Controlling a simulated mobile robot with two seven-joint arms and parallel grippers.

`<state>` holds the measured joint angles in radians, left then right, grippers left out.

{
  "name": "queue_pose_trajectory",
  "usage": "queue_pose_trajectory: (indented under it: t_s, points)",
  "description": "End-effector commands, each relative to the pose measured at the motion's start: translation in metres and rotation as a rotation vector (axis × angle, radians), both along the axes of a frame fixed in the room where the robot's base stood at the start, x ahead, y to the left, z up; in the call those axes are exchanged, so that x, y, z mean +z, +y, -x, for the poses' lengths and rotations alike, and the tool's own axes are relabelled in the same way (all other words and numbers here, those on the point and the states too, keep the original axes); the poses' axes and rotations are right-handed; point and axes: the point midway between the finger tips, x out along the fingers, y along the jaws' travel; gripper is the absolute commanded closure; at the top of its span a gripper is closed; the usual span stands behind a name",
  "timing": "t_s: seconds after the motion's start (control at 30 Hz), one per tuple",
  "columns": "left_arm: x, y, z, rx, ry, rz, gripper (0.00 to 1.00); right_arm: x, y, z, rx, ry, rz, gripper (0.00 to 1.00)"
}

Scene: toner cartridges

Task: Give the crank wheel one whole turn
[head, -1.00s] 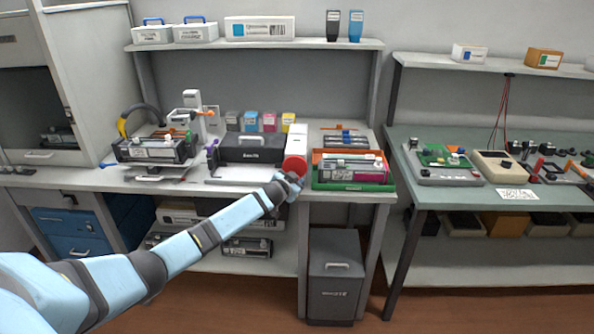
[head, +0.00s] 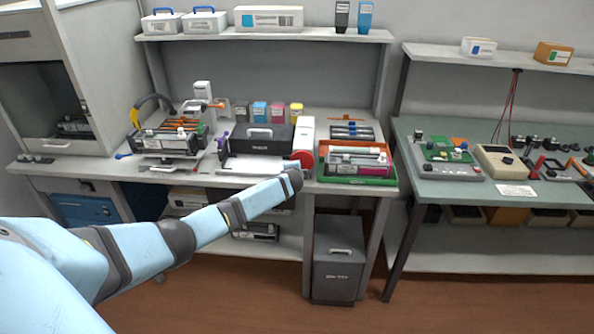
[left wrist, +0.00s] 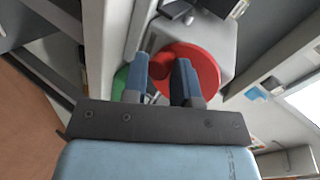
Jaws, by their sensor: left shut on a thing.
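The red crank wheel (head: 303,157) is on the front of a narrow white housing (head: 300,132) on the left workbench; its lower part is hidden behind my left gripper (head: 296,177). In the left wrist view the red wheel (left wrist: 207,66) fills the space beyond my left gripper (left wrist: 160,75). The two blue-grey fingers stand on either side of a red knob (left wrist: 161,66) near the wheel's edge, and the gripper is shut on it. The fingers hide part of the knob and wheel. My right gripper is not in view.
Just right of the wheel stands a green tray (head: 358,181) with cartridges in it. A black case (head: 262,146) with a light handle is to the left. Below the bench is a grey bin (head: 338,270). The floor in front is clear.

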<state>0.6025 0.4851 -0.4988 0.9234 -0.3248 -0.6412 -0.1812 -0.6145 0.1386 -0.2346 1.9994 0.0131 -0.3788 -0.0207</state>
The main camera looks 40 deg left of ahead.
Motion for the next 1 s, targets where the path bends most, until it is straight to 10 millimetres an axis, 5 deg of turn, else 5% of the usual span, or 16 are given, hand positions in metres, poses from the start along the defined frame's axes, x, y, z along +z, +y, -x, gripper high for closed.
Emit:
queue_pose_trajectory:
  t_s: [0.5,1.0]
  points:
    - [0.011,0.005,0.003,0.0,0.243,-0.396,0.97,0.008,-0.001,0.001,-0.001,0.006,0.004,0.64]
    - [0.017,0.006,0.004,0.001,0.359,-0.585,0.97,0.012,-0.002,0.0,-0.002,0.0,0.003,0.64]
